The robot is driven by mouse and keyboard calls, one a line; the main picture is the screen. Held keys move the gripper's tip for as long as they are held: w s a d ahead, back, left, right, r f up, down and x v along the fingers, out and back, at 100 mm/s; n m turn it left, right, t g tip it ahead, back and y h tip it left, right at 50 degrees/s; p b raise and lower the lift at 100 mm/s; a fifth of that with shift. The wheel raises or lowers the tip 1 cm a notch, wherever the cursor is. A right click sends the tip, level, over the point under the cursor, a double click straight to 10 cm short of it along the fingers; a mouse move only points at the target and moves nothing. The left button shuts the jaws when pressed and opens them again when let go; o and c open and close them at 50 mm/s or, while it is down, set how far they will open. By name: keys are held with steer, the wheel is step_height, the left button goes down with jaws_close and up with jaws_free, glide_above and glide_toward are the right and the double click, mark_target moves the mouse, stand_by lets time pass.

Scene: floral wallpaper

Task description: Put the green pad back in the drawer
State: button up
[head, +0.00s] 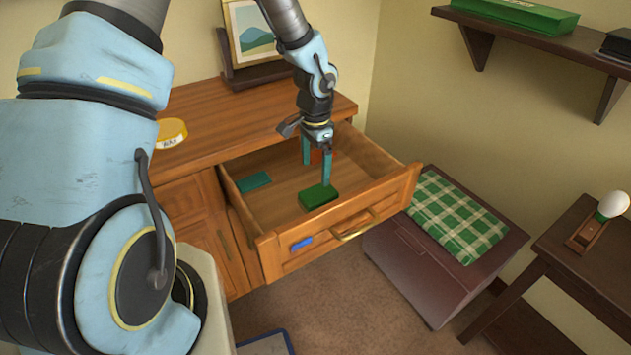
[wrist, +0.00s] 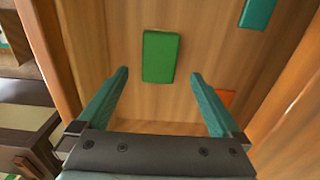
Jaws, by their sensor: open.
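The green pad (head: 318,197) lies flat in the open drawer (head: 290,257), near its front wall. My gripper (head: 316,174) reaches down into the drawer, open and empty, with its teal fingers spread. In the wrist view the green pad (wrist: 160,57) shows in line with the gap between the fingertips (wrist: 160,73). No finger grips the pad; the exact height of the fingertips above the drawer floor is hard to tell.
A teal pad (head: 253,182) lies at the drawer's left, and an orange piece (head: 317,156) lies towards the back. A yellow round tin (head: 171,132) stands on the dresser top. A low chest with a green checked cloth (head: 455,215) stands right of the drawer.

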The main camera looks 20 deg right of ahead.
steer(key=shift+r, duration=0.8)
steer(key=w+a+r+n, duration=0.2)
steer(key=a+r+n, duration=0.5)
steer(key=a, duration=0.7)
steer(key=s+a+r+n, duration=0.3)
steer(key=a+r+n, duration=0.1)
steer(key=a, duration=0.3)
steer(key=s+a+r+n+t, duration=0.1)
steer(key=s+a+r+n, duration=0.2)
steer(key=a, duration=0.5)
steer(key=shift+a+r+n+t, duration=0.15)
steer(key=shift+r+n+t, duration=0.15)
steer(key=shift+r+n, duration=0.15)
steer(key=shift+s, duration=0.1)
steer(key=shift+r+p, duration=0.45)
